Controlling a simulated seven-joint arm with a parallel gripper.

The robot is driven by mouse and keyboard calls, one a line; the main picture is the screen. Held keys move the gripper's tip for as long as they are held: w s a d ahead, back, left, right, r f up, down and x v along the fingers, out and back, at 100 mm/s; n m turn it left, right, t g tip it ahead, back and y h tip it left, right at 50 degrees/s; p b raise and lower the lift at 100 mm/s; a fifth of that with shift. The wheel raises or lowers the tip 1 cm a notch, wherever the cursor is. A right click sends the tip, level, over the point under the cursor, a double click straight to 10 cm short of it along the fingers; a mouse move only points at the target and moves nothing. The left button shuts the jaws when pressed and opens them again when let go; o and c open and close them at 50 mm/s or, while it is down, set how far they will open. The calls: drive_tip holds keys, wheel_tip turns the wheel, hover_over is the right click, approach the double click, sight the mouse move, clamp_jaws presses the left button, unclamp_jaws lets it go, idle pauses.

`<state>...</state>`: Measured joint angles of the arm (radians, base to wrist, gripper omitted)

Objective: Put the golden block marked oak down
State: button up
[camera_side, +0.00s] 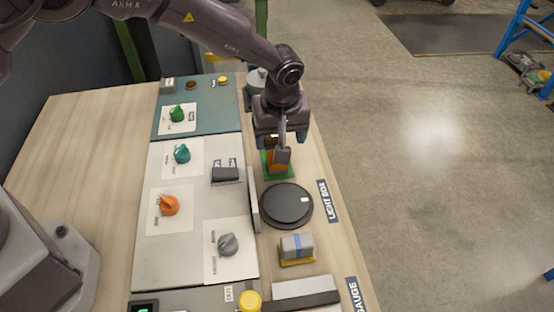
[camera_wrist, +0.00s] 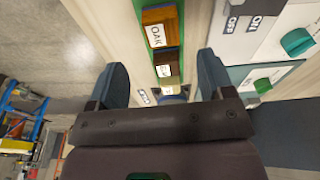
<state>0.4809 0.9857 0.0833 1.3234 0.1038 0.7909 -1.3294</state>
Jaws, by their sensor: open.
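The golden block (camera_wrist: 163,18) with a white OAK label shows at the top of the wrist view, on a green pad (camera_wrist: 176,52). In the side view the same block appears orange (camera_side: 272,160) on the green pad (camera_side: 267,173), partly hidden by my gripper. My gripper (camera_side: 283,152) is over the block's area. In the wrist view my gripper (camera_wrist: 163,80) has its two dark fingers wide apart, with nothing held between them. The block shows past the fingertips. I cannot tell the exact height gap.
A round black plate (camera_side: 286,206) lies in front of the green pad, beside the LIGHT BOX label. A grey block with a blue band (camera_side: 297,245) stands on a yellow pad closer. A panel with knobs (camera_side: 170,205) is to the left. A darker labelled block (camera_wrist: 168,68) shows behind the oak block.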

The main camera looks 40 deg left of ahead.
sight(274, 168)
drive_tip(key=f, duration=0.5)
drive_tip(key=a+f, duration=0.1)
drive_tip(key=f, duration=0.1)
drive_tip(key=shift+w+f, duration=0.15)
drive_tip(key=shift+w, duration=0.1)
drive_tip(key=shift+c, duration=0.4)
drive_tip(key=c, duration=1)
